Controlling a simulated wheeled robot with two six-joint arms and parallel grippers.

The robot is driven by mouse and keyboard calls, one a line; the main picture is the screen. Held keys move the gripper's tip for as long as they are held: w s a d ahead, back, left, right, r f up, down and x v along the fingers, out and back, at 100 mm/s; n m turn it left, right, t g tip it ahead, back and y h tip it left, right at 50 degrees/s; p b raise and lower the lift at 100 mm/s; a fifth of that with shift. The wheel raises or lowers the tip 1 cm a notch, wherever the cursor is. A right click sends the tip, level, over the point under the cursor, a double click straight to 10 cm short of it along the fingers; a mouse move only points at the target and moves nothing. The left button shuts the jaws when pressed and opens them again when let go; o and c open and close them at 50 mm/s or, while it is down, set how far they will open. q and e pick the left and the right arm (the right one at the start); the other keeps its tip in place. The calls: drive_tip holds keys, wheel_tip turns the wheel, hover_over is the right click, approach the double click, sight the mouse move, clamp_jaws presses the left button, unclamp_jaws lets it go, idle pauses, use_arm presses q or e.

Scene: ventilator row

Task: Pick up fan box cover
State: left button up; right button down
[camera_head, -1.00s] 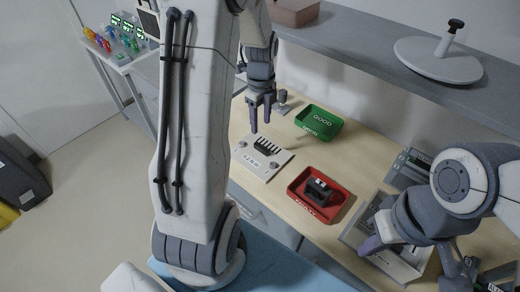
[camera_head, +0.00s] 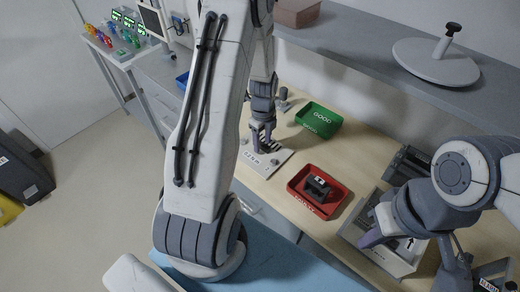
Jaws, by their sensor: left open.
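I cannot tell for sure which part is the fan box cover. A grey box (camera_head: 393,258) with an arrow mark stands at the lower right, partly hidden by my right gripper (camera_head: 412,250). That gripper is low over the box, and whether it is shut on anything cannot be made out. My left gripper (camera_head: 262,140) is open and points down at a white labelled plate (camera_head: 272,165). Its fingers are around or just above the black slotted part on the plate, which they mostly hide; contact is unclear.
A red tray (camera_head: 334,207) holding a black block (camera_head: 318,187) lies between the plate and the grey box. A green tray (camera_head: 319,120) marked GOOD stands behind. A grey shelf (camera_head: 365,60) runs along the back, carrying a round stand (camera_head: 440,60).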

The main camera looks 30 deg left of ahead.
use_arm(q)
clamp_jaws()
drive_tip(key=shift+r, duration=0.2)
